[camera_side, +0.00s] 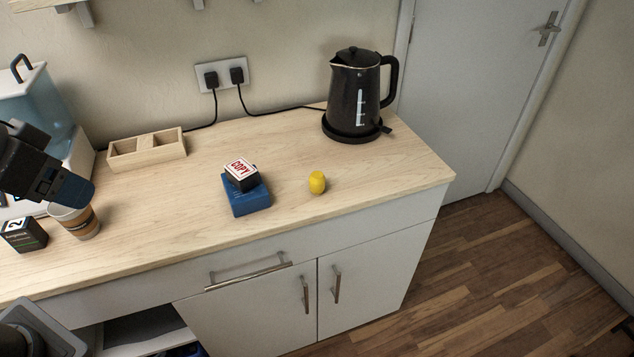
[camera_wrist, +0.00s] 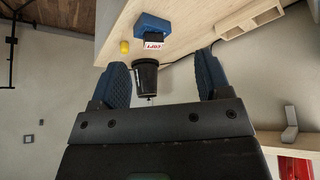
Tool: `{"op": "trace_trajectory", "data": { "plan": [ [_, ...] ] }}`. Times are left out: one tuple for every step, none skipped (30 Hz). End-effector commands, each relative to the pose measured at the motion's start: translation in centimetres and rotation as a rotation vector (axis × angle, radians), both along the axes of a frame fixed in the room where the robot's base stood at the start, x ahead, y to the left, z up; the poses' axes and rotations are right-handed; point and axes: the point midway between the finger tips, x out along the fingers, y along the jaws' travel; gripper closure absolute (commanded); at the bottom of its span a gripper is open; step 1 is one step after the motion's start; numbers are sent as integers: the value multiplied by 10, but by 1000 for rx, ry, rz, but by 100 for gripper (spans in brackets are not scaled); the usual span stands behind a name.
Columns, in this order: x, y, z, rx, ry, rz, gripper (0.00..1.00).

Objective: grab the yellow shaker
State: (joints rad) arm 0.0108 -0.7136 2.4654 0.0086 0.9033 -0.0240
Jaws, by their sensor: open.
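The yellow shaker (camera_side: 317,182) is small and rounded. It stands upright on the wooden counter, just right of a blue block (camera_side: 248,199) with a COPY stamp (camera_side: 241,173) on top. In the wrist view the shaker (camera_wrist: 124,46) shows beyond the left finger, near the counter's edge. My gripper (camera_side: 76,190) is at the far left in the side view, above and behind a paper cup (camera_side: 83,224), well away from the shaker. In the wrist view its two blue fingers (camera_wrist: 163,65) are spread apart with nothing held between them.
A black kettle (camera_side: 354,92) stands on its base at the back right, its cord running to a wall socket (camera_side: 222,75). A wooden divided tray (camera_side: 147,152) lies near the wall. A dark box (camera_side: 24,236) stands beside the cup. The counter between cup and blue block is clear.

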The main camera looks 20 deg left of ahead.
Motion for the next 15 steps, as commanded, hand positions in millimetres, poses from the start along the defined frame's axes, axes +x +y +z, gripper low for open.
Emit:
{"op": "trace_trajectory", "data": {
  "plan": [
    [10,-2,5,-2,9,6,29],
    [17,-3,9,-4,14,11,29],
    [28,-6,14,-7,23,20,29],
    [37,-8,18,-10,30,30,29],
    [48,-11,22,-11,37,38,29],
    [63,-15,26,-15,45,52,29],
    [74,-19,29,-17,52,63,29],
    [86,-23,31,-17,56,74,29],
    [101,-28,33,-20,64,88,29],
    [113,-33,34,-20,68,99,29],
    [124,-38,34,-21,74,110,29],
    [140,-45,33,-23,80,125,29],
    [151,-51,32,-22,84,137,29],
    [163,-57,30,-22,88,147,29],
    [178,-65,27,-24,92,163,29]
  ]
}}
